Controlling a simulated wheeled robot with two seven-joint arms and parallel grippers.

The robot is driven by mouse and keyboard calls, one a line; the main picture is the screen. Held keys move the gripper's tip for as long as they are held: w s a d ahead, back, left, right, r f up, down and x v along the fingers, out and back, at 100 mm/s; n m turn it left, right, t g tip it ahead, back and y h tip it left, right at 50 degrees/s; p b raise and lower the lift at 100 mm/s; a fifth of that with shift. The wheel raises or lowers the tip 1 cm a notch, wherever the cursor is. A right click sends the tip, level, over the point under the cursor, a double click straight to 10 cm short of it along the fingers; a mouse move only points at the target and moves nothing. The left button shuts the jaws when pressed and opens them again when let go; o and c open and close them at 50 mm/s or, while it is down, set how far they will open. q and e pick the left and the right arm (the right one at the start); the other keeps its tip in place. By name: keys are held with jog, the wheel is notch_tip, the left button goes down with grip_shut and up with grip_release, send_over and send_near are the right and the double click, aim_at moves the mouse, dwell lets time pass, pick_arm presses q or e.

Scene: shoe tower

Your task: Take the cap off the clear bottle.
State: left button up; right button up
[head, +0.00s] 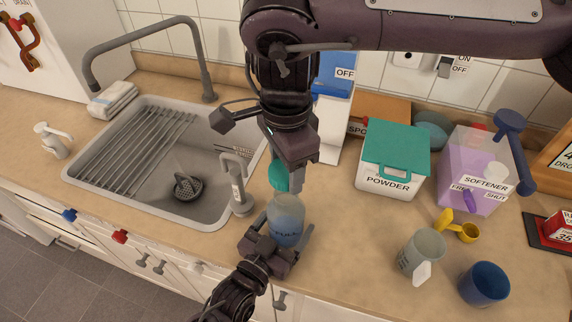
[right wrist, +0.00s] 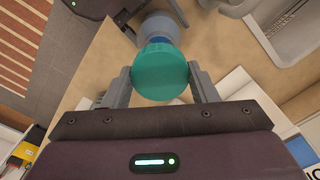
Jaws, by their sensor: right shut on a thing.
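The clear bottle (head: 286,222) stands upright on the counter in front of the sink's right corner, with bluish contents and a label. My left gripper (head: 280,250) comes from below with a finger on either side of the bottle; whether both press on it I cannot tell. My right gripper (head: 287,182) reaches down from above and is shut on the teal cap (head: 278,176). In the right wrist view the cap (right wrist: 160,73) sits between the fingertips, with the blue bottle part beyond it. The cap is above the bottle's top; any gap is hard to judge.
A sink (head: 150,210) with a drying rack lies left. A grey pump dispenser (head: 238,190) stands left of the bottle. Counter between is clear.

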pick_arm(q)
jog(key=o, duration=0.3)
jog(key=shift+s, duration=0.15)
